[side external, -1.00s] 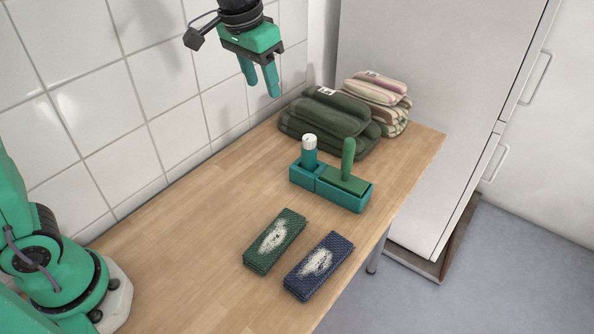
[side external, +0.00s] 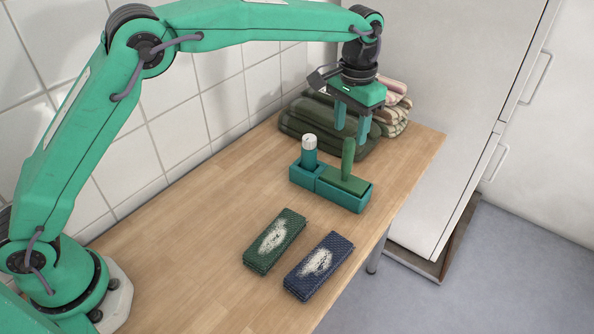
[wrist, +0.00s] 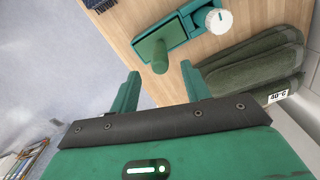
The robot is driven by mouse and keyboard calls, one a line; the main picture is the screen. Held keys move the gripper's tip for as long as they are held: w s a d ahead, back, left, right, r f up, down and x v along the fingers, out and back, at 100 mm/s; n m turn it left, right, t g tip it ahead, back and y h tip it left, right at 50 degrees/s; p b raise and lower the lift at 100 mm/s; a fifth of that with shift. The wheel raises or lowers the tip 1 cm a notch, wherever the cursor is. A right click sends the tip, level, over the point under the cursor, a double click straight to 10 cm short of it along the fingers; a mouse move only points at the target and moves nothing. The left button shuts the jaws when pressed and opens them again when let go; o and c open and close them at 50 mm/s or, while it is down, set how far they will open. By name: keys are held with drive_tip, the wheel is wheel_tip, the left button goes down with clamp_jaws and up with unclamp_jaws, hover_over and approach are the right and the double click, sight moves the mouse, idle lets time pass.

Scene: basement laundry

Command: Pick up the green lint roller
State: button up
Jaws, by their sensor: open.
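The green lint roller (side external: 348,163) stands with its handle upright in the larger compartment of a teal holder (side external: 342,202). In the wrist view the roller's handle (wrist: 160,58) points toward the camera, just beyond the fingertips. My gripper (side external: 352,133) is open and empty, pointing down, with its fingertips close to the handle's top. In the wrist view my gripper (wrist: 161,71) has one finger on each side of the handle's line. I cannot tell whether the tips are level with the handle's top. The roller's lower end is partly hidden by the holder.
A teal bottle-like thing with a white top (side external: 309,150) stands in the smaller compartment beside the roller. Folded dark green towels (side external: 300,120) and striped ones (side external: 396,112) lie behind. Green (side external: 274,240) and blue (side external: 318,266) folded cloths lie in front. The left tabletop (side external: 190,225) is clear.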

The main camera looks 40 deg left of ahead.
sight(350, 140)
drive_tip(key=shift+d+f, duration=0.1)
drive_tip(key=shift+f, duration=0.1)
drive_tip(key=shift+f, duration=1.25)
drive_tip(key=shift+f, duration=2.55)
drive_tip(key=shift+c, duration=0.2)
clamp_jaws()
